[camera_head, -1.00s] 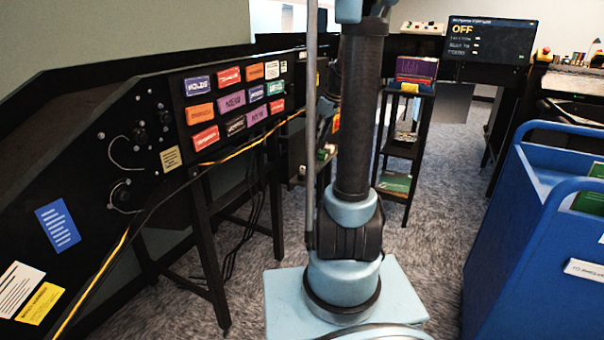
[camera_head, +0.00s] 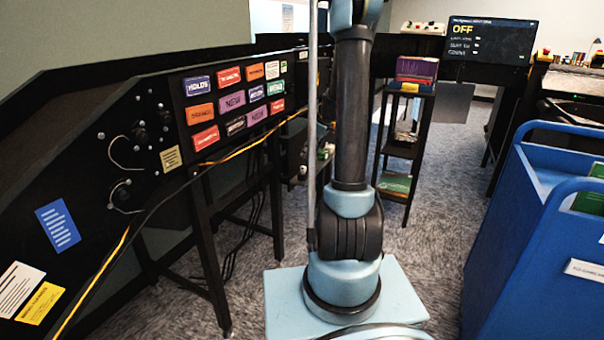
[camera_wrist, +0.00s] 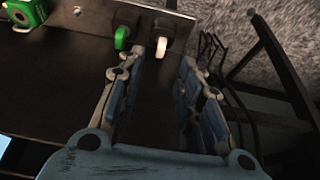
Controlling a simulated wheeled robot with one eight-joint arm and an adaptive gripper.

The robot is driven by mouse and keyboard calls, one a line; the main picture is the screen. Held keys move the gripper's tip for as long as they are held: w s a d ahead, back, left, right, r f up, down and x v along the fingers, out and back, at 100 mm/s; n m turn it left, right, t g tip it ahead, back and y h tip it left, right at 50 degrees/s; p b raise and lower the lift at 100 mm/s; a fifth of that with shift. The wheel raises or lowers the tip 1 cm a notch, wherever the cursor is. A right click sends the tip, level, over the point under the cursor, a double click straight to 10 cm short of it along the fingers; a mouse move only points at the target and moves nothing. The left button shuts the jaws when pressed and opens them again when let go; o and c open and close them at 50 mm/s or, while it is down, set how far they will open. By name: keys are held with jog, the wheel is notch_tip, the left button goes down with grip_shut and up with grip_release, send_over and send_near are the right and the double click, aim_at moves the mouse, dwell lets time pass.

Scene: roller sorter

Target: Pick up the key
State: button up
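In the wrist view my gripper (camera_wrist: 162,56) is open, with a clear gap between its two blue-padded fingers. Ahead of the fingertips, a small white piece (camera_wrist: 161,47) and a small green piece (camera_wrist: 122,38) hang at the edge of a dark panel with a metal strip. The white one shows between the fingertips and the green one by the left fingertip. Either could be a key or a tag; I cannot tell which, nor whether a finger touches them. In the head view my gripper is out of sight, hidden or out of frame.
A green block-like fitting (camera_wrist: 24,12) sits at the wrist view's upper left. In the head view, the black panel with coloured labels (camera_head: 233,103) runs along the left. A blue cart (camera_head: 540,240) stands right, a black shelf (camera_head: 404,150) behind. Carpet lies open between them.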

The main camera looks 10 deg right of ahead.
aim_at(303, 172)
jog(key=shift+x, duration=3.8)
grip_shut()
